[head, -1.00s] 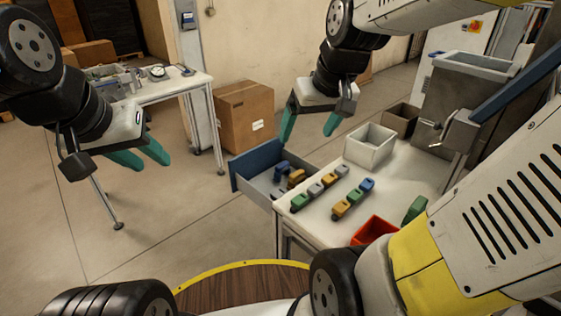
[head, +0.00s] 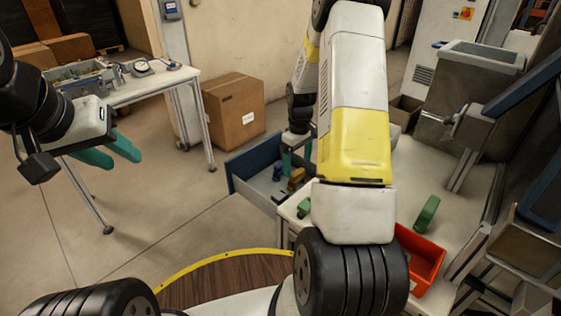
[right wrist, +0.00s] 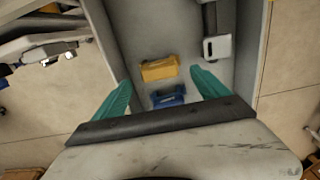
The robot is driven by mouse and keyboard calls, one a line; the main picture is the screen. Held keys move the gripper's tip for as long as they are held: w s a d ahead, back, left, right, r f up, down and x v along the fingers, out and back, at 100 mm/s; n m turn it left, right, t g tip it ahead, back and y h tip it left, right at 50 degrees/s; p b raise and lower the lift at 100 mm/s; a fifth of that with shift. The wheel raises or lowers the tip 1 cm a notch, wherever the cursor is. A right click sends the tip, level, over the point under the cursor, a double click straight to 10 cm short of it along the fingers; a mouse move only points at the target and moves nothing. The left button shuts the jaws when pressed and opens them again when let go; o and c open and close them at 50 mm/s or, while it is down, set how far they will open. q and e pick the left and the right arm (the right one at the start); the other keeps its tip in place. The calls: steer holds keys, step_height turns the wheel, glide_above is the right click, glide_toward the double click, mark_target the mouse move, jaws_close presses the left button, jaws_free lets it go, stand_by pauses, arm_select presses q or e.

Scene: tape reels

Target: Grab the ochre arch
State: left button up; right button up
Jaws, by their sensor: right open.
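The ochre arch (head: 297,176) lies in the open blue-fronted drawer (head: 247,178). In the right wrist view the ochre arch (right wrist: 159,68) lies crosswise on the drawer floor, beyond a blue block (right wrist: 168,97). My right gripper (head: 296,163) is over the drawer, close to the arch. In the right wrist view its teal fingers (right wrist: 162,76) are open and empty, one on either side of the arch's line. Contact with the arch cannot be made out. My left gripper (head: 124,162) is open and empty, far left over the floor.
A dark fitting with a pale end (right wrist: 216,45) is beside the arch in the drawer. The drawer walls are close on both sides. A green block (head: 427,213) and a red bin (head: 420,258) are on the table. My right arm hides much of the table.

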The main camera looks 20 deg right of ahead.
mark_target(297, 178)
step_height(297, 178, down, 8)
steer(key=shift+d+r, duration=0.1)
steer(key=shift+r, duration=0.1)
steer(key=c, duration=1.1)
